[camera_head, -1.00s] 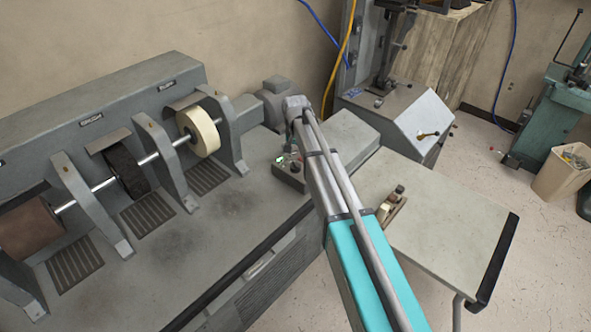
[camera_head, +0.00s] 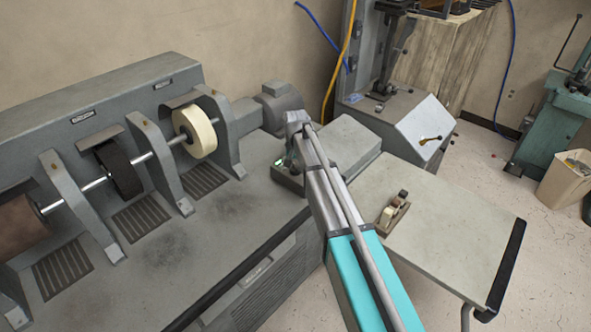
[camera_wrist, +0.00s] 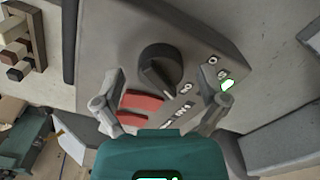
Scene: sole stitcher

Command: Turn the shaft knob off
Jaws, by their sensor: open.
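The round black knob (camera_wrist: 160,66) sits on a grey control box (camera_wrist: 205,40) in the wrist view. Its raised ridge points down and slightly right in that picture. Two red buttons (camera_wrist: 141,102) lie beside the knob, with small white labels around them that I cannot read surely. A green light (camera_wrist: 227,85) glows near the box's edge. My gripper (camera_wrist: 160,104) is open and empty, its fingers apart on either side of the red buttons, with the knob just beyond the fingertips. In the head view the control box (camera_head: 287,180) is partly hidden by my arm, and the knob cannot be made out.
The box stands on the grey machine bench, right of the shaft with its cream wheel (camera_head: 195,131) and black wheel (camera_head: 119,169). A grey motor (camera_head: 281,105) is behind. A side table (camera_head: 455,225) with a small wooden holder (camera_head: 393,213) stands at right.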

